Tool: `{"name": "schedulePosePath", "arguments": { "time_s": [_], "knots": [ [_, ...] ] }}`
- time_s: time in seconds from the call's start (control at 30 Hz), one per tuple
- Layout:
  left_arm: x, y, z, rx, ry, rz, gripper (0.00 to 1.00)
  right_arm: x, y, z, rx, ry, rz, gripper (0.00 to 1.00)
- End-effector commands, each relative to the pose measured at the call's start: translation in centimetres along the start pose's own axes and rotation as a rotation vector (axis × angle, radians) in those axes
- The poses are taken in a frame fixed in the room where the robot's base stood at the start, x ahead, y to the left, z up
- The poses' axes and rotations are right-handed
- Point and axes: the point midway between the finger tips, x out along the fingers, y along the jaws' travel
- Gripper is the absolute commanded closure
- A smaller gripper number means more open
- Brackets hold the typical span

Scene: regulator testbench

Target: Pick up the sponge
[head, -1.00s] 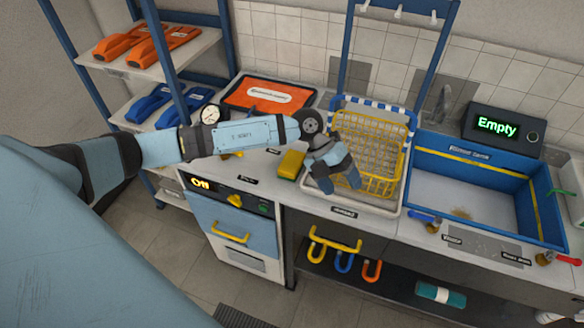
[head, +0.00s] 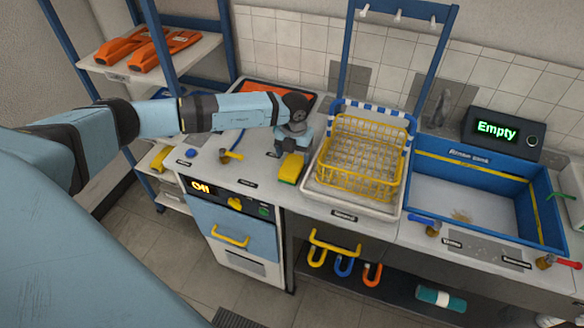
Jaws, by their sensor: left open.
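The sponge (head: 290,169) is a small yellow block with a green layer. It lies on the grey counter, left of the yellow wire basket. My left gripper (head: 292,147) points down just behind and above the sponge, with its jaws open. In this view its fingers overlap the sponge's far edge, and I cannot tell whether they touch it. My right gripper is not in view.
The yellow wire basket (head: 352,180) stands in a white tray close on the right. A blue basin (head: 545,205) is farther right. An orange mat (head: 252,87) lies behind my arm. A small brass valve (head: 231,155) stands left of the sponge.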

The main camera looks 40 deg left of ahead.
Motion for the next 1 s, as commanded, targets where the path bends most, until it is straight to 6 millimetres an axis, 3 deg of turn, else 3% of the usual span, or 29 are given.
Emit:
{"name": "schedulePosePath", "arguments": {
  "time_s": [0.4,0.67,0.83,1.0],
  "knots": [
    [5.0,0.2,-0.5,0.0,0.002,-0.001,0.26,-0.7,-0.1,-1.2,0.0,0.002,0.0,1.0],
    [5.3,0.2,-0.4,0.001,0.0,-0.001,0.26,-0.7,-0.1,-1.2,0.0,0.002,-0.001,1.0],
    [5.3,0.2,-0.4,0.001,0.0,-0.001,0.61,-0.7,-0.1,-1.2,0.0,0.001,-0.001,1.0],
    [5.2,0.2,-0.4,0.0,0.0,-0.001,0.61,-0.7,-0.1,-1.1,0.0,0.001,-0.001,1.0]
  ]
}}
